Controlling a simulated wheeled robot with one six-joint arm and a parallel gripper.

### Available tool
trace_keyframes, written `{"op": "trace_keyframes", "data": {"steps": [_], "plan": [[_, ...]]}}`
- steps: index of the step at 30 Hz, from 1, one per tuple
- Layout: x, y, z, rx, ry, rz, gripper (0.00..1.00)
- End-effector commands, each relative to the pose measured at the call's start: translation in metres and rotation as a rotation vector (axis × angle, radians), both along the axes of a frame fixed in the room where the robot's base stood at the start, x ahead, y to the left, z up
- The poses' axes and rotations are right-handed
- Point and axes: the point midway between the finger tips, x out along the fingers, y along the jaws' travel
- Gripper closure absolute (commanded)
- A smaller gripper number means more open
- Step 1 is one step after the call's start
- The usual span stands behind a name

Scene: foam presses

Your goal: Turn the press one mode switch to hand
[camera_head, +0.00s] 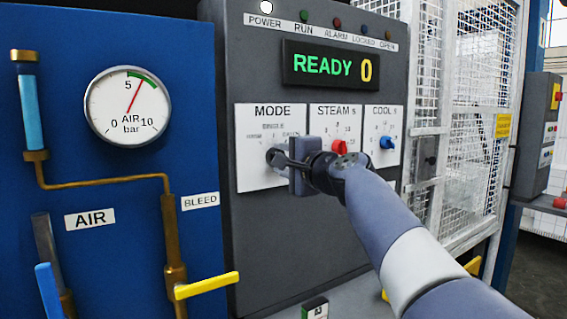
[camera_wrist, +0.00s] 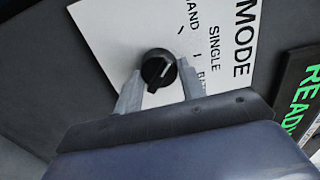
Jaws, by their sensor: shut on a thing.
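The mode switch (camera_wrist: 158,66) is a round black knob on a white plate (camera_head: 258,180) marked MODE, on the dark grey control panel. My gripper (camera_head: 284,157) is at this knob, with one finger on each side of it in the wrist view (camera_wrist: 161,84), shut on it. The knob's white pointer mark slants up and right in the wrist view, towards the HAND and SINGLE lettering; I cannot tell exactly which it points at. HAND and SINGLE are legible there; another label is partly hidden by a finger. In the head view, my gripper covers much of the knob.
A red STEAM knob (camera_head: 339,147) and a blue COOL knob (camera_head: 387,142) sit close to the right. The display (camera_head: 330,66) above reads READY 0. A yellow bleed lever (camera_head: 206,286) sticks out at the lower left. A white mesh guard (camera_head: 480,70) stands at the right.

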Motion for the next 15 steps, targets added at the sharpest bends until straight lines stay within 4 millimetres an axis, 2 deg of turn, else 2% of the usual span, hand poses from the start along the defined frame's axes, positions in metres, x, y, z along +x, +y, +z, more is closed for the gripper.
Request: {"op": "trace_keyframes", "data": {"steps": [11, 12, 15], "plan": [[0.0001, 0.0004, -0.0008, -0.004, -0.001, 0.002, 0.85], [0.0, 0.0005, -0.0008, -0.004, -0.001, 0.002, 0.6], [0.0001, 0.0004, -0.0007, -0.004, -0.001, 0.001, 0.51]]}}
